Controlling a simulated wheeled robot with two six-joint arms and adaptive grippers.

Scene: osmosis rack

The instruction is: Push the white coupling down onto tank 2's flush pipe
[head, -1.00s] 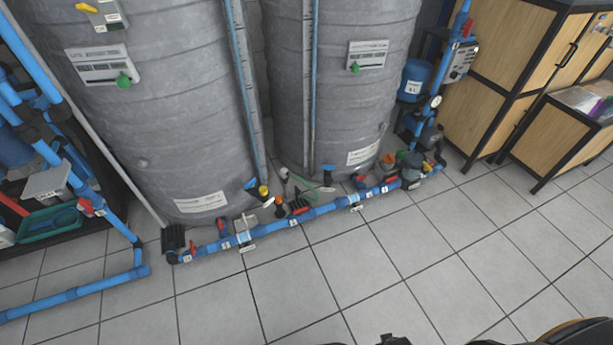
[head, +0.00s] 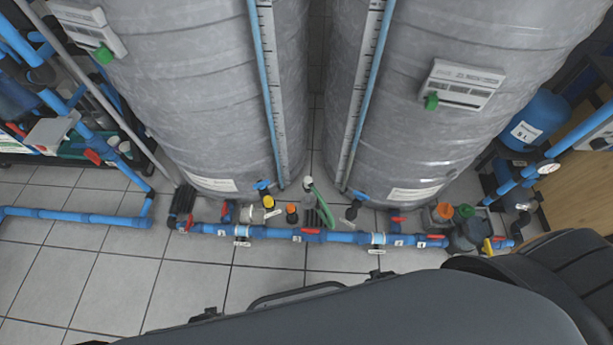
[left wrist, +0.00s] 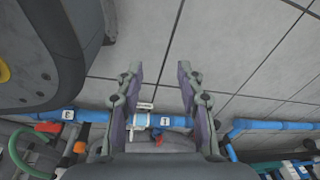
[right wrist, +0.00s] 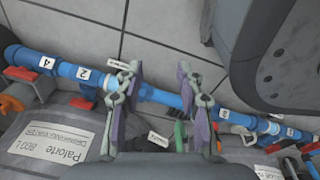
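In the head view a small white fitting (head: 308,181), likely the white coupling, tops a green hose (head: 323,208) on the floor between the two grey tanks. I cannot tell whether it sits on a pipe. The left tank (head: 200,100) and right tank (head: 400,130) stand behind the blue floor pipe (head: 340,237); I cannot read which is tank 2. My left gripper (left wrist: 159,70) is open and empty in the left wrist view, with the blue pipe beyond it. My right gripper (right wrist: 158,68) is open and empty in the right wrist view, also above the pipe. Neither gripper shows in the head view.
Red-handled valves (head: 311,231) and an orange-capped fitting (head: 292,209) crowd the pipe. A blue vessel (head: 535,120) stands right of the tanks. Blue pipework (head: 75,216) runs at left. Floor tiles (head: 110,280) are clear at front left. My own body covers the lower right.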

